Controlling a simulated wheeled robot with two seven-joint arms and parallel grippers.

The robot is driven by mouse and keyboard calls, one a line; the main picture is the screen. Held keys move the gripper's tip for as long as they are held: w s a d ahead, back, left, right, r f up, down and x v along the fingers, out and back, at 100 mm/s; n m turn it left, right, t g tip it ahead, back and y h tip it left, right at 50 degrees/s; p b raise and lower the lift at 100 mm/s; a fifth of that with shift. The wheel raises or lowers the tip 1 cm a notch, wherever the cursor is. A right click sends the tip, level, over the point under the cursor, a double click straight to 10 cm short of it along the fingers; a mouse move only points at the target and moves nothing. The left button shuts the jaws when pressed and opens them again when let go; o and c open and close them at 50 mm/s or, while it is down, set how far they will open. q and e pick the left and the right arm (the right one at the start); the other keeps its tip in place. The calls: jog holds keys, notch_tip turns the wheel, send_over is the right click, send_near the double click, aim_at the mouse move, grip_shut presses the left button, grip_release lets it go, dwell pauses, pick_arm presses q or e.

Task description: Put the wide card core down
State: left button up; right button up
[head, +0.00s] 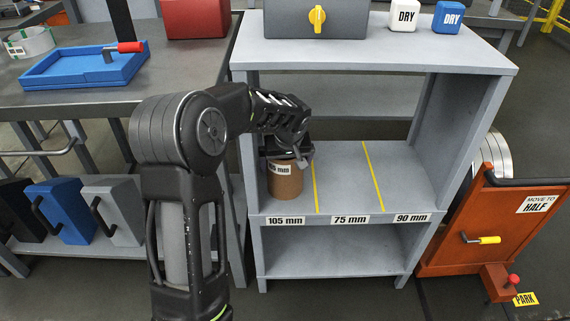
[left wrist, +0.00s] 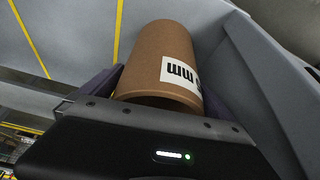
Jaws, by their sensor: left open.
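The wide card core (head: 284,182) is a brown cardboard cylinder with a white label ending in "mm". It stands upright on the middle shelf, in the left section above the "105 mm" label (head: 285,220). My left gripper (head: 286,155) is at the top of the core. In the left wrist view the core (left wrist: 158,62) lies between the dark fingers (left wrist: 160,95), which are open around it. The far fingertips are partly hidden behind the core. My right gripper is in neither view.
Yellow lines (head: 373,175) divide the shelf (head: 345,180); the "75 mm" and "90 mm" sections are empty. The shelf unit's left side wall (head: 250,170) is close beside the core. An orange cart (head: 500,235) stands to the right.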

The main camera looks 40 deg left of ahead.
pick_arm(q)
jog(key=p+v, duration=0.1)
jog(key=v, duration=0.5)
jog(key=shift+r, duration=0.25)
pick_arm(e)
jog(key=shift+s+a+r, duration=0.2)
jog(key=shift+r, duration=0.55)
pick_arm(q)
jog(key=shift+s, duration=0.1)
dwell(0.7)
